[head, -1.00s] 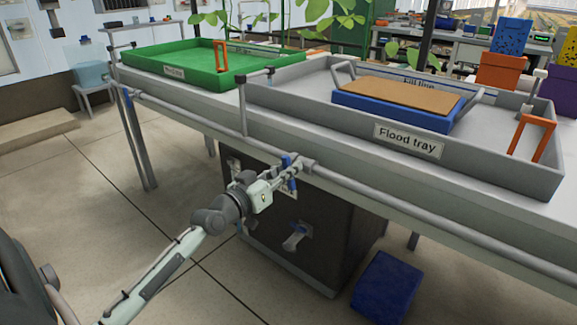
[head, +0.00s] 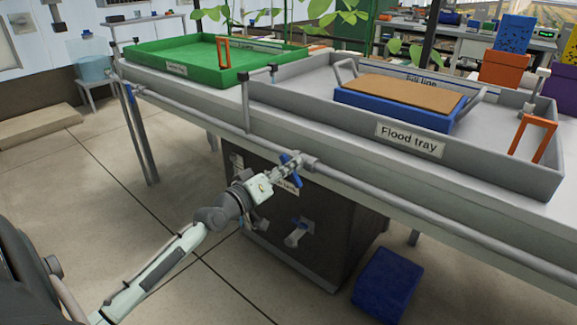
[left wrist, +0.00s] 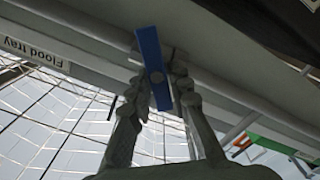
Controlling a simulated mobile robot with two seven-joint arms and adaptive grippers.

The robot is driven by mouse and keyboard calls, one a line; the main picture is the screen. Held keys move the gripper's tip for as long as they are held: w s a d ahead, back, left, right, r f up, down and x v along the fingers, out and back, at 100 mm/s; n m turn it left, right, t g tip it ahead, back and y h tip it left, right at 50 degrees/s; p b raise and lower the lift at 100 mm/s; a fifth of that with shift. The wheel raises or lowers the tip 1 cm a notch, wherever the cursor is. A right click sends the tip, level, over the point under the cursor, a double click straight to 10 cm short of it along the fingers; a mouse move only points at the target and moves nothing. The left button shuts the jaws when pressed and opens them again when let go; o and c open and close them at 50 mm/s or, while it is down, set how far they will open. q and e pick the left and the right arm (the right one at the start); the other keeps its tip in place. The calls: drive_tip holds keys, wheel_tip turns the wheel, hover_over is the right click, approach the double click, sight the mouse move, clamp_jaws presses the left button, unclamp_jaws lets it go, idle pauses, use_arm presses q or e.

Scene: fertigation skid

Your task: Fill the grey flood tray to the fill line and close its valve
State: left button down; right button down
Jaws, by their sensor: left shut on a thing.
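The grey flood tray (head: 480,165) stands on the bench at right, with a "Flood tray" label on its front wall. The fill line mark (head: 420,80) shows on its back wall, partly hidden by a blue block with a brown top (head: 395,105). I cannot make out a water level. A blue valve handle (head: 296,181) sits on the grey pipe below the bench edge. My left gripper (head: 287,168) is shut on it. In the left wrist view the handle (left wrist: 152,65) stands between the fingers (left wrist: 157,92), roughly across the pipe. My right gripper is not in view.
A green tray (head: 175,60) stands on the bench at left. A dark tank (head: 320,235) with another tap is under the bench, and a blue box (head: 387,285) lies on the floor. The grey pipe (head: 430,215) runs along the bench front.

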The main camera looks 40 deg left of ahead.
use_arm(q)
drive_tip(key=c, duration=1.5)
unclamp_jaws()
drive_tip(key=shift+s, duration=0.1)
drive_tip(key=s, duration=0.8)
drive_tip(key=s+a, duration=0.1)
drive_tip(key=s, duration=0.2)
drive_tip(key=shift+s, duration=0.4)
